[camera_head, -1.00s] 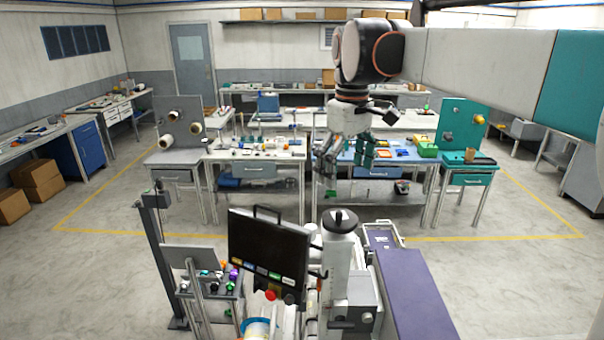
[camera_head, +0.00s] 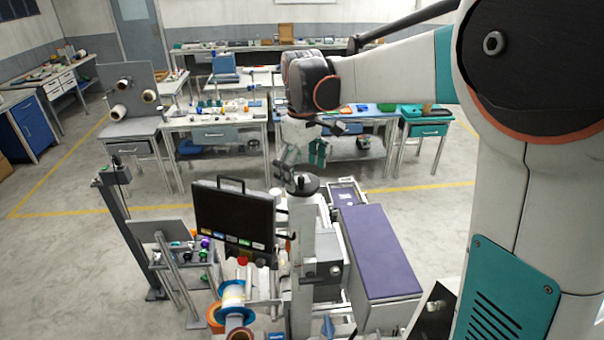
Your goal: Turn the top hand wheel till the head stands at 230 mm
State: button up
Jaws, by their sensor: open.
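The top hand wheel (camera_head: 310,187) is a dark disc with a small upright knob, on top of a pale upright column (camera_head: 302,235). A grey block with a round knob (camera_head: 321,270), perhaps the head, sits on the column's lower part. No height reading is legible. My gripper (camera_head: 301,160) hangs just above the hand wheel, pointing down, with its fingers apart and nothing seen between them. The fingertips are close to the wheel; I cannot tell whether they touch it.
A dark panel (camera_head: 234,222) with a handle stands close left of the column. A purple-topped cabinet (camera_head: 380,255) is at the right. Reels (camera_head: 232,296) and a rack of small coloured parts (camera_head: 192,252) lie lower left. Benches (camera_head: 215,124) stand behind, across open floor.

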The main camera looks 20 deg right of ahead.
jog(key=shift+f, duration=0.85)
jog(key=c, duration=1.1)
jog(key=shift+o, duration=0.2)
jog(key=shift+m, duration=0.3)
